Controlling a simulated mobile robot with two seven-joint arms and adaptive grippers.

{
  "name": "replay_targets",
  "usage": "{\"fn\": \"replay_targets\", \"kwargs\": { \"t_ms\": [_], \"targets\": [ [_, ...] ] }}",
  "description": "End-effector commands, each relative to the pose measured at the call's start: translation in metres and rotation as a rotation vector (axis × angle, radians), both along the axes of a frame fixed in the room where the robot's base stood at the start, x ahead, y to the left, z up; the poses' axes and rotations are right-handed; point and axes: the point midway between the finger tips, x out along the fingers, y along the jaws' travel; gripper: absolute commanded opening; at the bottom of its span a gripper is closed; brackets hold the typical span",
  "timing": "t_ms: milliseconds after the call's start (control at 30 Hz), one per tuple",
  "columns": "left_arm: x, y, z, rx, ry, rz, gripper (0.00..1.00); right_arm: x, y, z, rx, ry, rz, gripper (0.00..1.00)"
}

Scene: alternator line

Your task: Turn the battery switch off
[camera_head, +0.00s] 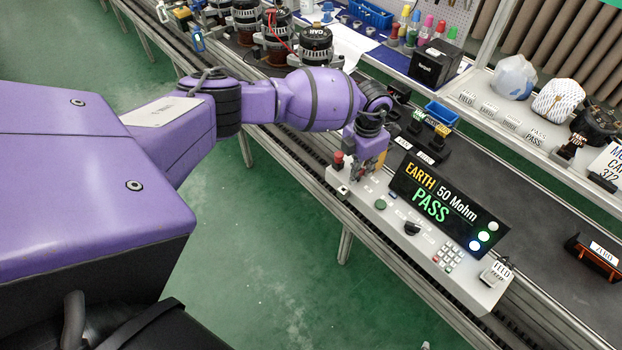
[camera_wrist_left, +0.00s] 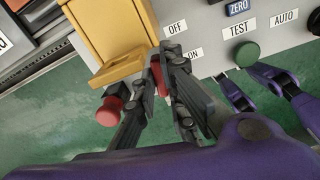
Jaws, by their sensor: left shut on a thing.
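My left gripper (camera_head: 362,172) is down at the left end of the light grey test panel (camera_head: 462,283). In the left wrist view the gripper (camera_wrist_left: 166,84) is shut on the red switch handle (camera_wrist_left: 158,72), whose lower part lies between the fingers. The OFF label (camera_wrist_left: 175,27) and the ON label (camera_wrist_left: 194,54) are just right of the handle. The fingers hide much of the handle, so I cannot tell its exact setting. I do not see my right gripper in the head view.
A yellow block (camera_wrist_left: 112,35) stands close left of the fingers, with a red button (camera_wrist_left: 108,111) below it. A green button (camera_wrist_left: 246,53) sits right, under the TEST label. The display (camera_head: 445,195) reads EARTH 50 Mohm PASS. Purple-and-dark parts show below the green button.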

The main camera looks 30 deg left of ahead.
Motion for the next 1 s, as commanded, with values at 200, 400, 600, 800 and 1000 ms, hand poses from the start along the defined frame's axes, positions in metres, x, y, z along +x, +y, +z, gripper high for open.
{"fn": "replay_targets", "kwargs": {
  "t_ms": [200,400,600,800,1000],
  "targets": [
    [0.0042,-0.0001,0.0068,0.0,-0.01,0.118,0.0,0.0043,0.0043,0.0038,0.005,-0.008,0.005,0.4],
    [0.0042,-0.0003,0.0062,-0.001,-0.01,0.177,0.0,0.0066,0.0047,0.0064,0.007,-0.014,0.005,0.4],
    [0.0043,-0.0001,0.0058,-0.002,-0.009,0.198,0.0,0.0065,0.0043,0.0074,0.006,-0.015,0.004,0.4],
    [0.0044,0.0,0.0057,-0.002,-0.009,0.199,0.0,0.0064,0.0032,0.0076,0.006,-0.015,0.002,0.4],
    [0.0045,-0.0001,0.0058,-0.002,-0.009,0.199,0.18,0.0066,0.0019,0.0078,0.004,-0.016,0.001,0.4]
  ]
}}
